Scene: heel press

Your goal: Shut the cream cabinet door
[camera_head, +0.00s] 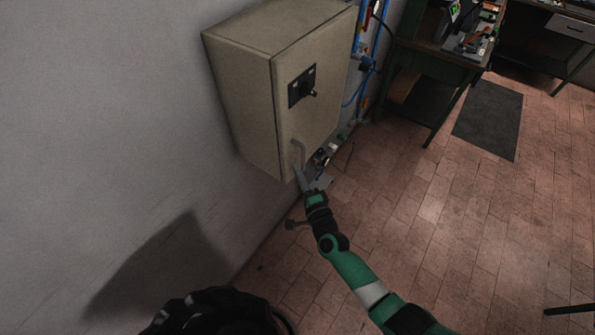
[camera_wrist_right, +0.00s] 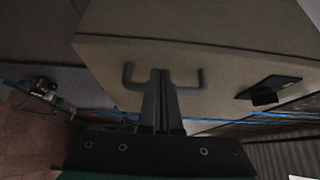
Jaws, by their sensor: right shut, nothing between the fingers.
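The cream cabinet (camera_head: 245,95) is mounted on the grey wall, left of the middle in the head view. Its door (camera_head: 320,110) faces right and looks flush with the box, or nearly so; I cannot tell whether a small gap is left. A bar handle (camera_head: 299,150) sits low on the door and shows as a U in the wrist view (camera_wrist_right: 203,80). My right gripper (camera_head: 298,172) is shut and empty, its tips at the door by the handle. In the wrist view the fingers (camera_wrist_right: 160,78) overlap the handle's middle; contact is unclear. My left gripper is out of view.
A black rotary switch (camera_head: 303,87) stands out from the door above the handle. Blue hoses (camera_head: 368,65) run along the wall behind the cabinet. A green workbench (camera_head: 430,65) stands at the upper right, with a dark mat (camera_head: 488,120) beside it.

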